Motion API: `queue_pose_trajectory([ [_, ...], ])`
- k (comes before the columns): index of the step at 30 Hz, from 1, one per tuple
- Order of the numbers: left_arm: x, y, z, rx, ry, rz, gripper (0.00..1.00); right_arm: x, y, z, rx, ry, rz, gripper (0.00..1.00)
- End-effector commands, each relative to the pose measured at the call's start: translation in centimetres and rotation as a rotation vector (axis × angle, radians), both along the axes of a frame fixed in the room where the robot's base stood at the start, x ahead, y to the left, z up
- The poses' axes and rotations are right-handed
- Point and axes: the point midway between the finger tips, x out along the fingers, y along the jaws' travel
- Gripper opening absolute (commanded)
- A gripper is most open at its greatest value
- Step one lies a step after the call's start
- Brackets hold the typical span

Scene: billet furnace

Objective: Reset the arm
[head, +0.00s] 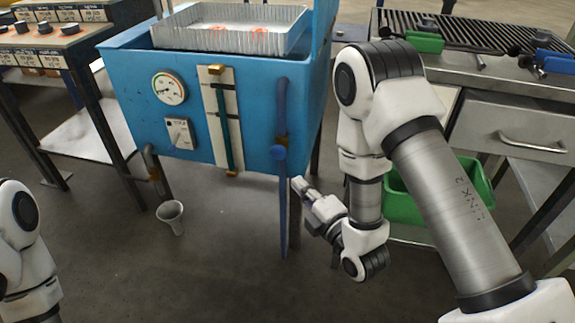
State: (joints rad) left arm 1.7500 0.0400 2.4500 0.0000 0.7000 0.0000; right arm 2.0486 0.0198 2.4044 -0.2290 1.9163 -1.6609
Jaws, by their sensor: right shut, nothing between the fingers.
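My right arm comes in from the right, bent at the elbow, with its forearm hanging down in front of the blue tank. Its gripper (304,190) is shut and empty, beside the lower part of the tank's blue lever (284,205). I cannot tell whether it touches the lever. Part of my left arm shows at the lower left edge. Its gripper is out of the picture.
The blue tank (125,88) carries a gauge (169,89) and a metal tray (180,38). A funnel (171,215) is below it. A green bin (402,203) sits behind my right arm, under the workbench (478,125). A control desk (50,40) stands left. The front floor is clear.

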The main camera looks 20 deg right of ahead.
Motion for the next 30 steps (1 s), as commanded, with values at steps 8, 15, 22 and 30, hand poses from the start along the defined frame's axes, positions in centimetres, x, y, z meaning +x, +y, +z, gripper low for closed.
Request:
queue_pose_trajectory([
  [8,0.0,0.0,0.0,0.0,0.0,0.0,0.4,-1.6,-0.2,-4.1,0.001,0.089,-0.005,0.0],
  [15,0.0,0.0,0.0,0.0,0.0,0.0,0.4,-11.2,-2.3,-20.2,0.342,0.815,-0.248,0.0],
  [22,0.0,0.0,0.0,0.0,0.0,0.0,0.4,-22.1,-3.9,-26.5,0.831,1.291,-0.862,0.0],
  [30,-0.1,0.0,3.3,0.0,0.002,0.0,0.4,-27.4,-4.2,-23.7,1.15,1.344,-1.388,0.0],
])
